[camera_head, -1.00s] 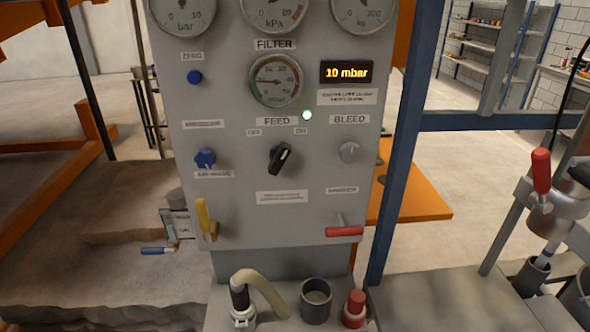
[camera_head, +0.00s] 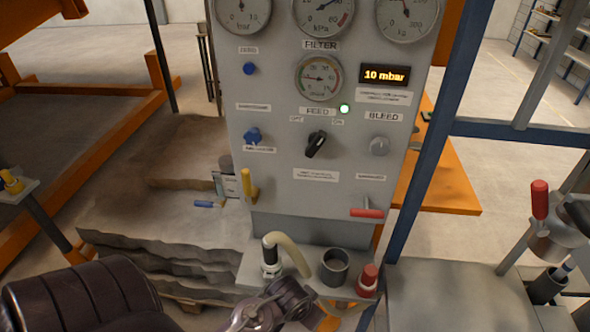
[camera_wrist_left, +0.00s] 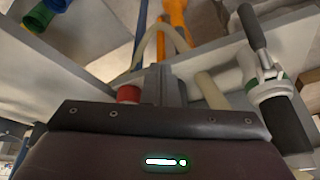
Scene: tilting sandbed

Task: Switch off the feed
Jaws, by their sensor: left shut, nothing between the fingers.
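The black FEED knob (camera_head: 316,144) is on the grey panel (camera_head: 235,190), with its upper end tilted right towards the ON label (camera_head: 338,122); the OFF label (camera_head: 296,119) is at its upper left. The green lamp (camera_head: 344,109) above it is lit. My left arm (camera_head: 85,295) comes in low at the left of the head view, below the panel and apart from the knob. My left gripper (camera_wrist_left: 161,82) shows in the left wrist view, shut and empty, its fingers only partly clear. The knob cannot be made out there. My right gripper is out of view.
A blue knob (camera_head: 252,136), a grey BLEED knob (camera_head: 379,146), a yellow lever (camera_head: 247,184) and a red lever (camera_head: 367,212) stick out around the FEED knob. A hose (camera_head: 290,252), a dark cup (camera_head: 335,266) and a red-topped part (camera_head: 368,279) stand below. The display reads 10 mbar.

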